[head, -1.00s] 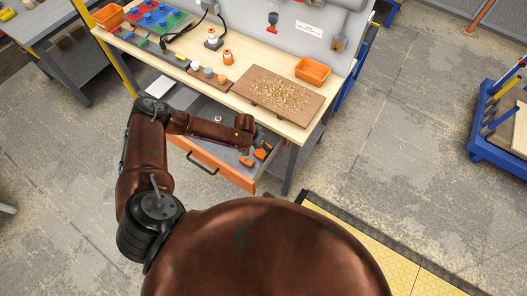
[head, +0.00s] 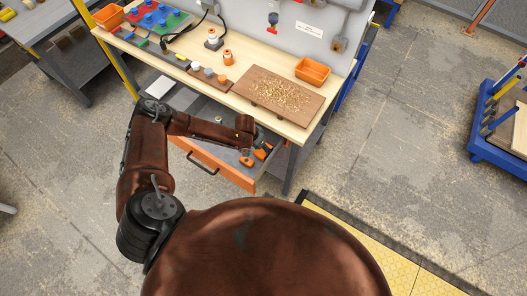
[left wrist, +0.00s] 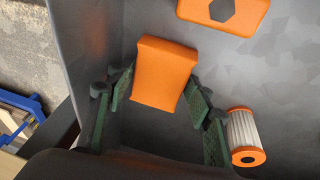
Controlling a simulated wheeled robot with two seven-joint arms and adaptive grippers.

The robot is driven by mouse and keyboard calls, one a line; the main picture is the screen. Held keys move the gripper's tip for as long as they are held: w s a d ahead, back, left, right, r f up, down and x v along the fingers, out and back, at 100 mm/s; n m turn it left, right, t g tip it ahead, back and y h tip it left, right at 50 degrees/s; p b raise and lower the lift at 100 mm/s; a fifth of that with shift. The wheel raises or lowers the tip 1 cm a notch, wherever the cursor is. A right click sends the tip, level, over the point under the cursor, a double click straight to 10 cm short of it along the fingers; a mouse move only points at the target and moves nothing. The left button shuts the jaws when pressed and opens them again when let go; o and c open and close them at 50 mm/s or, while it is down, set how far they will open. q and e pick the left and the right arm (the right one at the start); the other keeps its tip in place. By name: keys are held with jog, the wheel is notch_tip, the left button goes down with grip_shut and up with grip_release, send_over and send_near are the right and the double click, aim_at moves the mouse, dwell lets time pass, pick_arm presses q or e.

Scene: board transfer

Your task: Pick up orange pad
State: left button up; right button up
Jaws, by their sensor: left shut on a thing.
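In the left wrist view, an orange pad (left wrist: 163,75), a plain block wider at its top, stands between the green-padded fingers of my left gripper (left wrist: 160,97). The gripper is shut on it. The pad is inside the open grey drawer (left wrist: 225,75); whether it is off the drawer floor I cannot tell. In the head view my left gripper (head: 249,147) reaches down into the drawer's right end, mostly hidden by my own arm, with orange pieces beside it. My right gripper is not seen.
An orange piece with a hexagonal hole (left wrist: 225,14) and a white pleated filter with orange ends (left wrist: 245,137) lie close by in the drawer. The drawer's orange front (head: 222,172) and the workbench (head: 190,84) bound the space. A brown board (head: 258,96) with shavings lies above.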

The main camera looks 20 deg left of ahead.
aim_at(262, 150)
pick_arm(q)
jog(key=shift+r, duration=0.1)
jog(key=shift+r, duration=0.35)
jog(key=v, duration=0.2)
jog(key=shift+w+r, duration=0.2)
jog(key=shift+r, duration=0.25)
jog(key=s+a+r, duration=0.2)
jog(key=a+r, duration=0.1)
jog(key=r, duration=0.2)
jog(key=shift+s+a+p, duration=0.3)
jog(key=shift+s+p, duration=0.05)
jog(key=shift+s, duration=0.05)
jog(key=s+a+r, duration=0.1)
jog(key=s+a, duration=0.1)
jog(key=s+a+r, duration=0.1)
jog(key=a+r, duration=0.1)
jog(key=s+a+r, duration=0.1)
jog(key=s+a, duration=0.1)
jog(key=a, duration=0.1)
jog(key=shift+s+a+r, duration=0.15)
jog(key=shift+s+r, duration=0.1)
jog(key=shift+s, duration=0.1)
jog(key=shift+c, duration=0.2)
